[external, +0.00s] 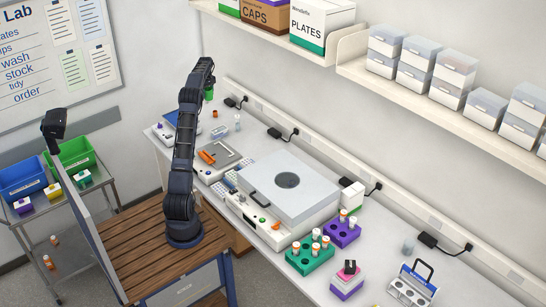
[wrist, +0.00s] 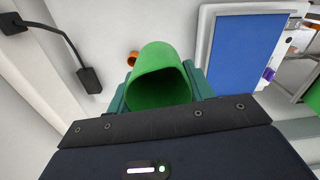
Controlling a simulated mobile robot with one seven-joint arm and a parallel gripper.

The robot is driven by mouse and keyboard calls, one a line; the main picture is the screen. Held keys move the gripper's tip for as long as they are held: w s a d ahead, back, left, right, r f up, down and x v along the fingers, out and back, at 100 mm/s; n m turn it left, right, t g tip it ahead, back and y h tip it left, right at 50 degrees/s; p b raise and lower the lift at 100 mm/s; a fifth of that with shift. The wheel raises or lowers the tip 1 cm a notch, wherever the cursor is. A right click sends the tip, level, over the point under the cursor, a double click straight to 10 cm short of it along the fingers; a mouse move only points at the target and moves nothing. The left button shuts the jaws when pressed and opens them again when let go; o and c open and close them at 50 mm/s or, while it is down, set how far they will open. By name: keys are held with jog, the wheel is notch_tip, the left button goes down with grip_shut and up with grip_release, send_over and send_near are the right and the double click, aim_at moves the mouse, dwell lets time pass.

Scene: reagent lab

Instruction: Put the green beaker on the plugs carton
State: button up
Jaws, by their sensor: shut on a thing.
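My gripper (wrist: 159,88) is shut on the green beaker (wrist: 160,92), its teal fingers on either side of it. The beaker's open mouth faces the wrist camera. In the external view my gripper (external: 209,88) is at the end of the raised arm, near the back wall, and the beaker (external: 209,96) shows as a small green patch there. No carton with a readable "plugs" label is in view. A green and white carton (external: 229,8) on the upper shelf is cut off by the picture's top edge, so I cannot tell its label.
The upper shelf (external: 264,37) also holds a CAPS carton (external: 265,14) and a PLATES carton (external: 322,24). The bench below carries a large grey instrument (external: 288,185), a green tube rack (external: 310,257) and a purple rack (external: 342,233). A blue-topped device (wrist: 240,55) lies right of the beaker.

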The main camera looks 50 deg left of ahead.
jog(key=w+d+f+m, duration=0.25)
jog(key=w+d, duration=0.25)
jog(key=d, duration=0.5)
jog(key=w+d+f+m, duration=0.2)
jog(key=w+d+m, duration=0.25)
jog(key=d, duration=0.55)
jog(key=w+d+f+m, duration=0.3)
jog(key=w+d, duration=0.2)
jog(key=d, duration=0.5)
notch_tip(320, 180, up, 22)
jog(key=r+m, duration=0.1)
jog(key=m, duration=0.2)
send_over(353, 188)
notch_tip(353, 188, down, 20)
jog(key=shift+d+f, duration=0.1)
jog(key=shift+d, duration=0.05)
